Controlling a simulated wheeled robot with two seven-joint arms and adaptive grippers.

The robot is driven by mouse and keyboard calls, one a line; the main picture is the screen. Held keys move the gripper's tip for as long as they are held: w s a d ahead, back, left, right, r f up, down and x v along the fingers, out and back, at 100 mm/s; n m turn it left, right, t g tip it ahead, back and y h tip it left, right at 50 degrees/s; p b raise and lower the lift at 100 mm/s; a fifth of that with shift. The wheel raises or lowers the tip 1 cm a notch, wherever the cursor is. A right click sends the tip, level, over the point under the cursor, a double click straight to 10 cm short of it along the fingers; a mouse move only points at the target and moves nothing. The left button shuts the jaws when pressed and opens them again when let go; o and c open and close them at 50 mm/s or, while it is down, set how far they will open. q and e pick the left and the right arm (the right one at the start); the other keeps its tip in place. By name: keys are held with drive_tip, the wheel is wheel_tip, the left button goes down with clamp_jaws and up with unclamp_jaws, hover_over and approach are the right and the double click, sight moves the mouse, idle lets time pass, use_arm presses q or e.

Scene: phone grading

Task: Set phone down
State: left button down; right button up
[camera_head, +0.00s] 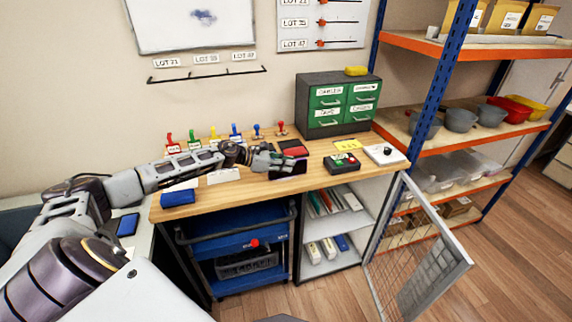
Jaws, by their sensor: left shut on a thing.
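My left arm reaches in from the left across the wooden workbench (230,197). My left gripper (279,161) is over the middle of the bench, shut on a dark flat phone (290,169). The gripper fingers cover part of the phone. I cannot tell whether the phone touches the bench top. Another phone (127,225), dark with a blue face, lies on the pale surface at the left. My right gripper is not in view.
Behind the gripper is a red-and-black pad (294,148). A black device with red and green buttons (343,163), a yellow note (347,145) and a white plate with a black knob (386,154) lie right. A green-drawer cabinet (338,104) stands behind.

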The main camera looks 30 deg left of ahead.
use_arm(q)
drive_tip(key=shift+f, duration=0.1)
drive_tip(key=c, duration=1.5)
unclamp_jaws()
drive_tip(key=shift+r, duration=0.2)
